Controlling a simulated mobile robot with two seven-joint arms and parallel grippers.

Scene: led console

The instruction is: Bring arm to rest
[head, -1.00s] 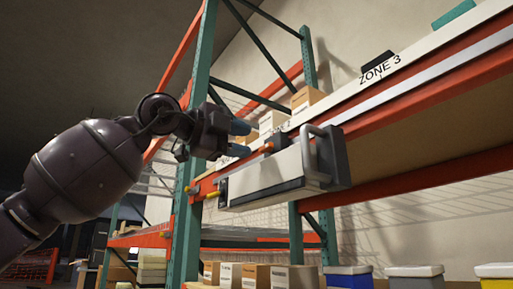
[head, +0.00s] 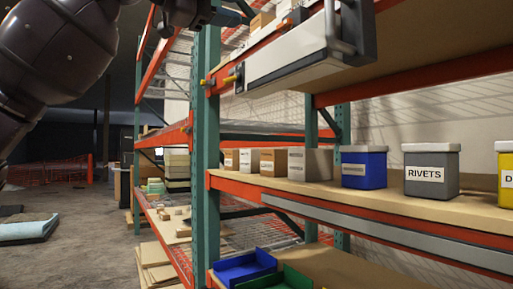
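My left arm comes in from the upper left. My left gripper (head: 228,15) is cut off by the top edge, with a blue-grey fingertip showing near the rack's green upright, so its opening cannot be judged. The white console box (head: 285,60) with dark ends and a grey handle is fixed at the rack's upper orange beam, to the right of the gripper. No contact between gripper and console shows. An orange and a yellow knob (head: 230,79) stick out at the console's left side. My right gripper is out of view.
The rack's green upright (head: 206,150) stands close by. The middle shelf holds cardboard boxes (head: 267,161), a blue bin (head: 363,167), a grey RIVETS bin (head: 431,170) and a yellow bin (head: 505,175). Blue and green trays sit lower.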

